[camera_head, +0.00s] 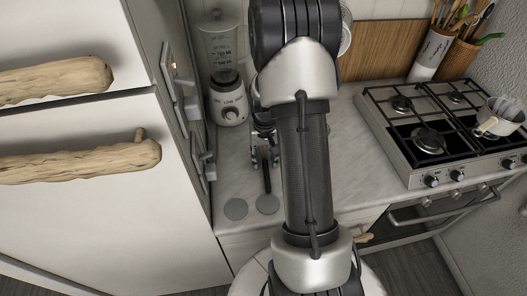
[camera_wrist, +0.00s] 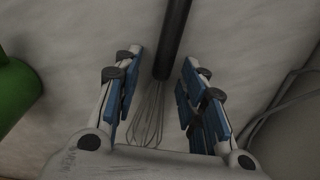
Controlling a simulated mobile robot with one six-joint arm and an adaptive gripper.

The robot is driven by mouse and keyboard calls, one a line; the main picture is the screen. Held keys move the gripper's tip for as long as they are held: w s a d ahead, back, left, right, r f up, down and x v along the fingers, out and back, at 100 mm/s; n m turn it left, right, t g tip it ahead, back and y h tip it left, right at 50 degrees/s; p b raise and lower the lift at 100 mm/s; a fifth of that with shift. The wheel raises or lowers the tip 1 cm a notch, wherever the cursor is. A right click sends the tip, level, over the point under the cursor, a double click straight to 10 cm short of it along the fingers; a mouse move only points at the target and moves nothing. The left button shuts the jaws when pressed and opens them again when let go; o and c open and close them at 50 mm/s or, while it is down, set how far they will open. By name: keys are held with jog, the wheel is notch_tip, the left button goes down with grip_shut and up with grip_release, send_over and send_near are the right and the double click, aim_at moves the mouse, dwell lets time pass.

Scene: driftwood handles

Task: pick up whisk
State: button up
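The whisk (camera_wrist: 149,115) lies on the counter in the wrist view, with thin wire loops and a dark handle (camera_wrist: 172,40) running up to the top edge. My gripper (camera_wrist: 163,75) is open, with one blue-padded finger on each side of the whisk and gaps between the pads and it. In the head view my gripper (camera_head: 264,158) is over the counter left of my arm, and a dark stick that looks like the whisk's handle (camera_head: 267,180) shows just in front of it. The wire end is hidden there.
A blender (camera_head: 228,100) stands behind my gripper by the fridge (camera_head: 80,140). A gas stove (camera_head: 440,130) with a pot (camera_head: 497,118) is at the right. A green object (camera_wrist: 15,90) is left in the wrist view.

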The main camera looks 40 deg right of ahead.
grip_shut()
dwell(0.4)
